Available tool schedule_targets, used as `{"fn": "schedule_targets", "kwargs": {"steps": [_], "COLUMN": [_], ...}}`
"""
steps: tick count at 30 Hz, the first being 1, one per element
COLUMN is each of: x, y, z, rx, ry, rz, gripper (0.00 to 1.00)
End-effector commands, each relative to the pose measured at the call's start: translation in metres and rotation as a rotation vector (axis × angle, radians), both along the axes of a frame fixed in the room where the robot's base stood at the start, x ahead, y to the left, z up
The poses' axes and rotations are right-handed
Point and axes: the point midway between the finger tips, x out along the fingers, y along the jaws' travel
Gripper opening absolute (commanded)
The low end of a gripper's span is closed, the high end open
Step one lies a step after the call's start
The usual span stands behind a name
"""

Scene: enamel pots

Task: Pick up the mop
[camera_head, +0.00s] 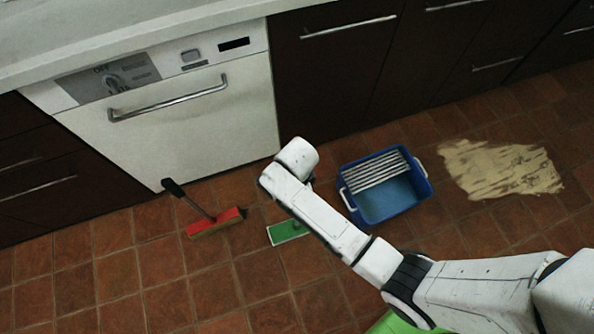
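A flat green pad with a pale edge (287,232), which looks like the mop's head, lies on the tiled floor near the picture's middle. My white arm crosses over its right side, so any handle there is hidden or hard to tell. A red brush (214,222) with a black handle lies on the floor to its left, the handle pointing up-left toward the cabinets. My arm reaches in from the lower right and bends near the dishwasher's right edge. My gripper's fingers are hidden behind the arm, so I see neither their opening nor anything held.
A blue bucket (431,190) with a white slatted insert stands right of the arm. A beige spill (500,168) spreads farther right. A white dishwasher (190,125) and dark cabinets (335,75) line the back. The floor at lower left is clear.

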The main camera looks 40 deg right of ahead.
Motion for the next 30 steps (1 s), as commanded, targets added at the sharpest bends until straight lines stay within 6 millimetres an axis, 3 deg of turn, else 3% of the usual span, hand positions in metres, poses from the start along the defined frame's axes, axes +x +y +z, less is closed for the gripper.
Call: {"fn": "schedule_targets", "kwargs": {"steps": [11, 26, 30], "x": [0.000, 0.001, 0.001], "y": [0.000, 0.000, 0.000], "z": [0.000, 0.002, 0.013], "rx": [0.000, -0.001, 0.000], "ry": [0.000, -0.002, -0.003], "rz": [0.000, 0.000, 0.001], "gripper": [0.01, 0.00, 0.00]}}
